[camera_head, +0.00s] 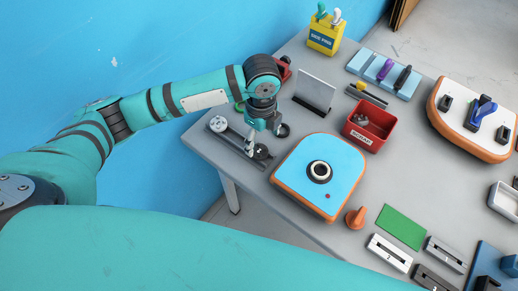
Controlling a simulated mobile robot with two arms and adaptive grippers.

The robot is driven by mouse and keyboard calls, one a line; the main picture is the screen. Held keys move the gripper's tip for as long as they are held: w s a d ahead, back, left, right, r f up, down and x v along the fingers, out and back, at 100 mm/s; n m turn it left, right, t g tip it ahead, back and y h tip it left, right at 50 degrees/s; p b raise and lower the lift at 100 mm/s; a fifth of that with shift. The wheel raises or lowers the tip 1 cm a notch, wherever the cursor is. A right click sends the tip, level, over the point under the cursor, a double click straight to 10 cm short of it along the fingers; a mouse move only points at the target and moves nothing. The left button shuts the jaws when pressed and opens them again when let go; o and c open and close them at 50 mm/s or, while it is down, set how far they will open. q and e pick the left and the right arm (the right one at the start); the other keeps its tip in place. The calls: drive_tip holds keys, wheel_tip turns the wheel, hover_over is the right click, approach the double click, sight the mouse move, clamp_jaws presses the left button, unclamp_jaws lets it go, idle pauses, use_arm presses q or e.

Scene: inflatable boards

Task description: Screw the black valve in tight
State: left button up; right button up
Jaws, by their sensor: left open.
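A round black valve (262,152) sits at the near end of a narrow grey holder (238,142) at the table's left edge. My left gripper (264,136) is open and points down just above the black valve. One finger is close to it; I cannot tell whether they touch. A blue board with an orange rim (295,170) lies to the right. My right gripper is not in view.
A white-topped round part (218,124) sits at the holder's other end. An orange cone (355,218) stands beside the board. A red bin (369,124), a grey upright panel (314,91) and a yellow box (325,36) stand farther back. A green sheet (402,227) lies at right.

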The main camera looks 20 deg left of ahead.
sight(262, 153)
use_arm(q)
wheel_tip(262, 153, down, 3)
drive_tip(key=shift+r, duration=0.1)
wheel_tip(262, 153, down, 4)
drive_tip(key=shift+w+d+f+p, duration=0.1)
drive_tip(key=shift+p, duration=0.75)
drive_tip(key=shift+f, duration=0.5)
drive_tip(key=c, duration=1.1)
drive_tip(key=shift+c, duration=0.3)
